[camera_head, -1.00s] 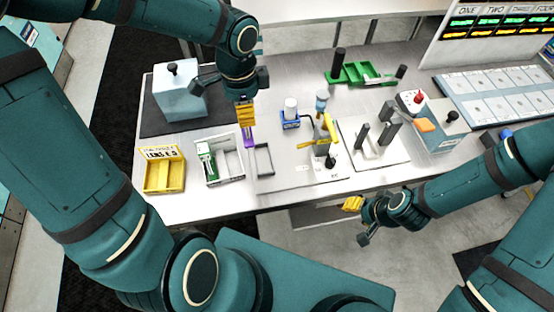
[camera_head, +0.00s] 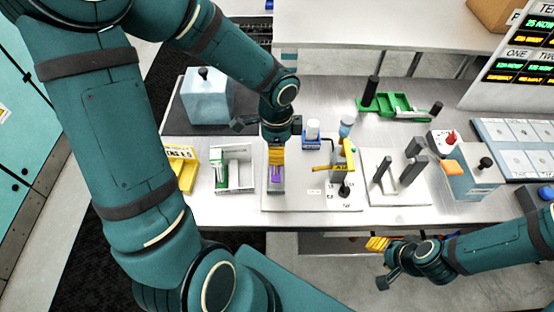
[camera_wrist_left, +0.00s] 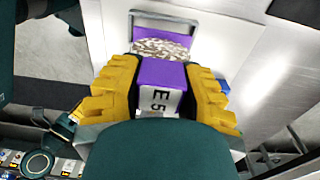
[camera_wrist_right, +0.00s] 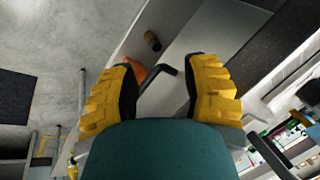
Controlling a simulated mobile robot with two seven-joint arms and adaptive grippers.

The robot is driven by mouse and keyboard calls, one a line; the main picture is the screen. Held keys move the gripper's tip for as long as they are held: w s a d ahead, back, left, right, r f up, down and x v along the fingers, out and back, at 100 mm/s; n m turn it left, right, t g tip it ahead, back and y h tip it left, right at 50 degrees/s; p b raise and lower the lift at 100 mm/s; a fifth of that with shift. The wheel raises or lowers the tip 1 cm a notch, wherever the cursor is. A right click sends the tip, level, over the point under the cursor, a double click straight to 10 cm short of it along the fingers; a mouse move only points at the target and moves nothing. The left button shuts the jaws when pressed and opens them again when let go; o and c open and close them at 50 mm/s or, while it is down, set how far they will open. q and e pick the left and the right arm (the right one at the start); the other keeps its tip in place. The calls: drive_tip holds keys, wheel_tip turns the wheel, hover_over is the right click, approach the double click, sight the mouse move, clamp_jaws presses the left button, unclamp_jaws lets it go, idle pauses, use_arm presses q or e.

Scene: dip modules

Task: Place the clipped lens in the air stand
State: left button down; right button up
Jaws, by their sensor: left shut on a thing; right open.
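My left gripper (camera_head: 276,158) is shut on a purple clip (camera_wrist_left: 160,73) with a white label reading "E 5"; the purple also shows in the head view (camera_head: 276,173). A speckled round face, seemingly the lens (camera_wrist_left: 160,48), shows just beyond the clip. A grey rectangular frame, seemingly the air stand (camera_wrist_left: 165,18), is right behind the lens in the left wrist view. In the head view the gripper is over this frame and hides most of it. I cannot tell whether clip and frame touch. My right gripper (camera_head: 377,246) is open and empty off the table's front edge.
A yellow lens tray (camera_head: 182,168) and a white box with a green part (camera_head: 233,168) stand to the left. A yellow-handled fixture (camera_head: 340,165) and a blue-based bottle (camera_head: 312,132) stand close to the right. A plate with dark posts (camera_head: 398,180) lies farther right.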

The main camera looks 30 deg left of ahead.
use_arm(q)
wheel_tip(320, 180, down, 3)
drive_tip(key=shift+f+b, duration=0.1)
drive_tip(key=shift+b, duration=0.25)
drive_tip(key=shift+f, duration=0.35)
drive_tip(key=shift+r, duration=0.1)
drive_tip(key=c, duration=0.7)
unclamp_jaws()
drive_tip(key=shift+f, duration=0.2)
drive_tip(key=shift+r, duration=0.15)
